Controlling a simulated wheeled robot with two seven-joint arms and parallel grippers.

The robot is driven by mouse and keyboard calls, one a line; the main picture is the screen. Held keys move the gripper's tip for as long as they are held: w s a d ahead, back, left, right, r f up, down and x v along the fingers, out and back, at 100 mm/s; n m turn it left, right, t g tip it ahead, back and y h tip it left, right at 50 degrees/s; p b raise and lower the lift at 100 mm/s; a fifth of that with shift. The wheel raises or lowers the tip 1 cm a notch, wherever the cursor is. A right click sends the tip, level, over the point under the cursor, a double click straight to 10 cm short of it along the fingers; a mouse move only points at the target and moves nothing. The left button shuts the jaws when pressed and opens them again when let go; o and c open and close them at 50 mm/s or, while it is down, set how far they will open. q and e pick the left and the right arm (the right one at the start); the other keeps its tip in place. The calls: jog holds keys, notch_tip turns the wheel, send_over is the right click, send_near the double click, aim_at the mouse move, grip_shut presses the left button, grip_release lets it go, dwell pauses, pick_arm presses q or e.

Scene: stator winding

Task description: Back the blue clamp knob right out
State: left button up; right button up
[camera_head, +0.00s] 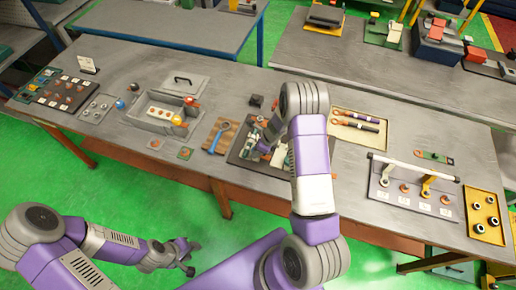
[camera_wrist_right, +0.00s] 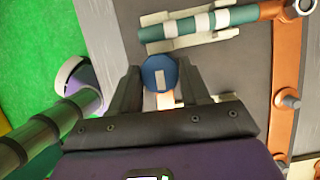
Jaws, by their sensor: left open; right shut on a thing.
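The blue clamp knob (camera_wrist_right: 161,74) is round, with a pale rectangular mark on its face. In the right wrist view it sits between the two dark fingers of my right gripper (camera_wrist_right: 160,82), which is shut on it. In the head view my right arm reaches over the dark fixture plate (camera_head: 236,156) at mid bench and hides the knob and most of that gripper. Whether the knob's thread is still engaged cannot be seen. My left gripper (camera_head: 189,262) is open and empty, low in front of the bench, over the green floor.
In the wrist view a green and white cylinder (camera_wrist_right: 205,24) lies just beyond the knob, and an orange bar (camera_wrist_right: 287,75) with bolts runs at right. A blue-handled tool (camera_head: 217,137) lies left of the fixture. A grey bin (camera_head: 150,122) stands farther left.

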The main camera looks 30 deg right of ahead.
jog(key=shift+s+a+f, duration=0.15)
jog(key=shift+s+f, duration=0.05)
jog(key=shift+f, duration=0.05)
jog(key=o, duration=0.8)
jog(key=shift+o, duration=1.2)
jog(key=shift+w, duration=0.2)
jog(key=shift+r, duration=0.1)
jog(key=v, duration=0.7)
jog(key=shift+r+p, duration=0.25)
jog(key=shift+p, duration=0.05)
jog(key=shift+s, duration=0.1)
